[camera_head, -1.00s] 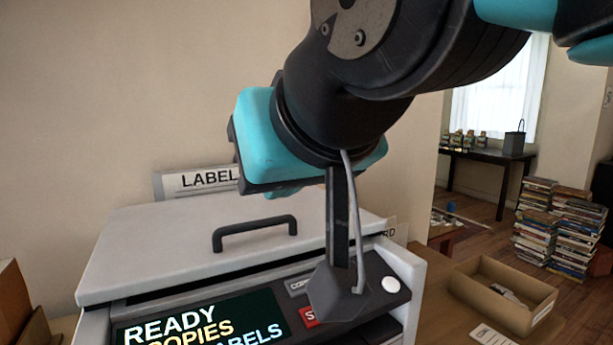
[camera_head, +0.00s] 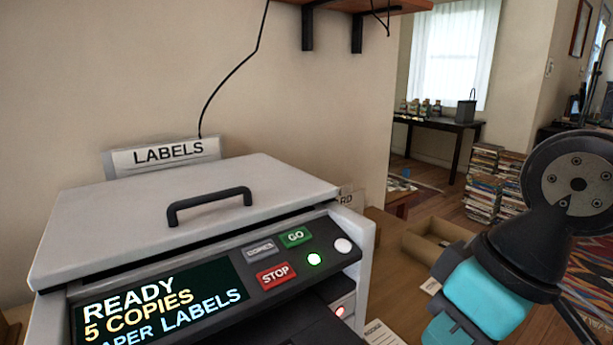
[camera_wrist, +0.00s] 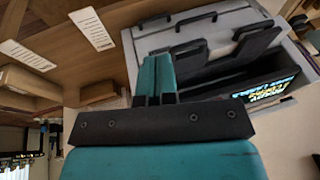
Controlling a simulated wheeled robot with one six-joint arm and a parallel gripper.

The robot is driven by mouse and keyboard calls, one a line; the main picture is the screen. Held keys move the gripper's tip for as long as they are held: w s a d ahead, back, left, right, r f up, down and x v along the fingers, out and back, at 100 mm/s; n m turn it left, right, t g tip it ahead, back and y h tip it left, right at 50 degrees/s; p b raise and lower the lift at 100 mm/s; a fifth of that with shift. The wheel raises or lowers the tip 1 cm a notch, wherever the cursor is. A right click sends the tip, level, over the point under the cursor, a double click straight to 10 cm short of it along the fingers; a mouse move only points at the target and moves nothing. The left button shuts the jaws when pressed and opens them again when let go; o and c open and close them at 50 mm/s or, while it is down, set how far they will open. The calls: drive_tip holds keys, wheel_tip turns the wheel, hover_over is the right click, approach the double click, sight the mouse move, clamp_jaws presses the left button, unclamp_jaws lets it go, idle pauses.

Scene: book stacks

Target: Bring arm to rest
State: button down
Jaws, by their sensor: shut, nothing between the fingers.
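My arm (camera_head: 490,275) is at the right of the head view, clear of the copier, with teal and black links bent downward. My gripper shows in the wrist view (camera_wrist: 154,75) with its two teal fingers together and nothing between them. The grey copier (camera_head: 190,215) stands at the left of the head view with its lid down. Its screen (camera_head: 160,305) reads "READY", "5 COPIES" and a partly cut-off line ending in "LABELS". The copier also shows in the wrist view (camera_wrist: 140,40), beyond the fingers and to the right.
The green GO button (camera_head: 295,237) and red STOP button (camera_head: 275,276) are on the copier panel. An open cardboard box (camera_head: 425,245) lies on the desk, partly behind my arm. Book stacks (camera_head: 485,185) stand on the floor behind. A shelf (camera_head: 350,8) hangs above.

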wheel_tip(320, 180, up, 15)
drive_tip(key=s+d+g+p, duration=0.1)
drive_tip(key=s+p, duration=0.1)
drive_tip(key=p, duration=1.4)
drive_tip(key=shift+s+d+f, duration=0.15)
drive_tip(key=shift+s+d, duration=0.05)
drive_tip(key=shift+s, duration=0.1)
drive_tip(key=shift+s+f, duration=0.1)
